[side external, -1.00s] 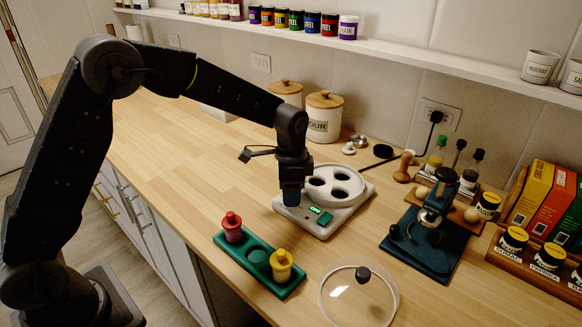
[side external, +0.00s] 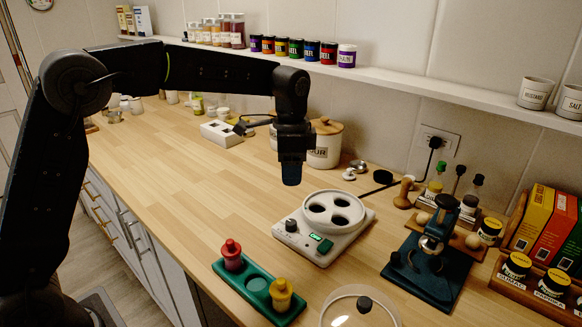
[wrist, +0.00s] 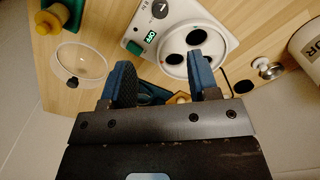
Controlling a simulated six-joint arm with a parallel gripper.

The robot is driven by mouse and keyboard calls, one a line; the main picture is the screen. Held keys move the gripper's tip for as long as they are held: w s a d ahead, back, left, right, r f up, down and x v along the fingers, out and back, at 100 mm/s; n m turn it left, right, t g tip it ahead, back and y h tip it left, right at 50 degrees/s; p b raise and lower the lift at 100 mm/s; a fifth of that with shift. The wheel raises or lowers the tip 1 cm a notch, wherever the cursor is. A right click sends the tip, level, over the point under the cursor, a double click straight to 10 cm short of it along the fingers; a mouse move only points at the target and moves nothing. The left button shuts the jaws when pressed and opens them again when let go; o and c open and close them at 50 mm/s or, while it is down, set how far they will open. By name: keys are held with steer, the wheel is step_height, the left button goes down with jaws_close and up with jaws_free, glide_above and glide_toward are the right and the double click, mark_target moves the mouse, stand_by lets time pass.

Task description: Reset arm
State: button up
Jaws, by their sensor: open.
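My gripper (side external: 291,172) hangs pointing down above the counter, behind and above the white appliance. In the wrist view my gripper (wrist: 163,85) shows its two blue fingers spread apart with nothing between them. The white appliance (side external: 345,252) has several round openings, a dark knob and a green display; it also shows in the wrist view (wrist: 178,22). A green tray (side external: 244,277) stands to its left, holding a red piece (side external: 232,254) and a yellow piece (side external: 281,293), with an empty round recess between them.
A glass lid (side external: 340,312) lies at the front. A dark blue stand (side external: 425,275) and a wooden rack (side external: 530,284) are at the right. A flour canister (side external: 326,146) stands behind my gripper, below a wall shelf (side external: 400,60). The counter's left middle is clear.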

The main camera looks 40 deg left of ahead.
steer(key=s+a+r+n+t, duration=0.1)
steer(key=s+n, duration=0.3)
steer(key=s, duration=0.9)
steer(key=s+a+r+n+t, duration=0.1)
steer(key=s+a+n+t, duration=0.2)
steer(key=s, duration=1.1)
steer(key=shift+r+n+t, duration=0.3)
steer(key=shift+n+t, duration=0.5)
steer(key=shift+n, duration=0.2)
